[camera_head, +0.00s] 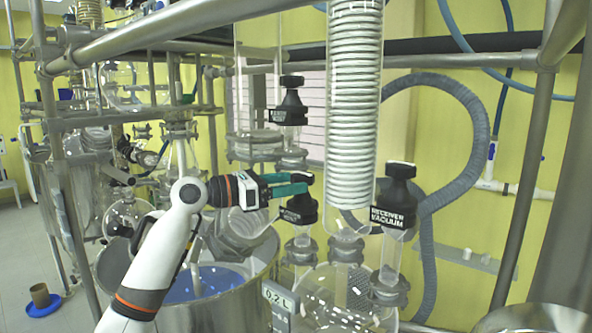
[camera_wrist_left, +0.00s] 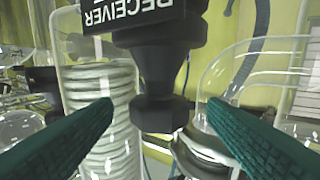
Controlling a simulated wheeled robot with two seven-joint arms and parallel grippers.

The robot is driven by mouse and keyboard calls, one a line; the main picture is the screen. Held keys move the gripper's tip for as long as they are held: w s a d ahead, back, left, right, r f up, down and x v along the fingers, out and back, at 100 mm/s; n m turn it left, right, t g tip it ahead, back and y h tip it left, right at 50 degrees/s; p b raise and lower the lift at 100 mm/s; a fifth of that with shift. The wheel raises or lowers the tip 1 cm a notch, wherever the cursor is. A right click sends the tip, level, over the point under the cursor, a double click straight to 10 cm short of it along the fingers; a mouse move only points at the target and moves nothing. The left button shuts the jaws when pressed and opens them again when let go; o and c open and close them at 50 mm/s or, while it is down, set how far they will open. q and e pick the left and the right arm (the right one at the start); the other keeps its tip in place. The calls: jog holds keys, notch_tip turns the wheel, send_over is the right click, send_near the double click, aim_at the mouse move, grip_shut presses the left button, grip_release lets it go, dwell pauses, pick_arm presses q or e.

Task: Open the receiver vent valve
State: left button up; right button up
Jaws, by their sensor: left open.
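My left gripper (camera_head: 296,184) has dark green fingers and is open. It reaches in at the top of a black valve (camera_head: 298,212) on a glass neck, hiding part of its knob. In the left wrist view this black valve (camera_wrist_left: 158,75) appears upside down between the two spread fingers, with gaps on both sides. Its label reads RECEIVER; the second line is cut off. Another black valve (camera_head: 290,100) stands above, its label too small to read surely. A third, labelled RECEIVER VACUUM (camera_head: 394,205), stands to the right. My right gripper is not in view.
A glass coil condenser (camera_head: 354,110) stands just right of the gripper. Steel frame bars (camera_head: 525,185) and a grey corrugated hose (camera_head: 478,130) lie further right. A metal vessel (camera_head: 222,300) and a 0.2 L display (camera_head: 279,300) are below.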

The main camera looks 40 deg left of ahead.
aim_at(303, 178)
pick_arm(q)
jog(key=shift+p+x, duration=0.35)
jog(key=shift+x, duration=0.75)
jog(key=shift+s, duration=0.1)
jog(key=c, duration=1)
jog(key=shift+d+n+t+y, duration=0.1)
jog(key=shift+n+t+y, duration=0.2)
jog(key=shift+y, duration=0.1)
jog(key=n+y, duration=0.1)
jog(key=n+t+y, duration=0.1)
jog(key=y, duration=0.1)
jog(key=n+t+y, duration=0.1)
jog(key=y, duration=0.1)
jog(key=shift+d+r, duration=0.1)
jog(key=shift+d, duration=0.2)
jog(key=n+y, duration=0.1)
jog(key=y, duration=0.1)
jog(key=n+y, duration=0.3)
jog(key=y, duration=0.1)
jog(key=shift+d, duration=0.3)
jog(key=shift+n+y, duration=0.8)
jog(key=shift+y, duration=0.3)
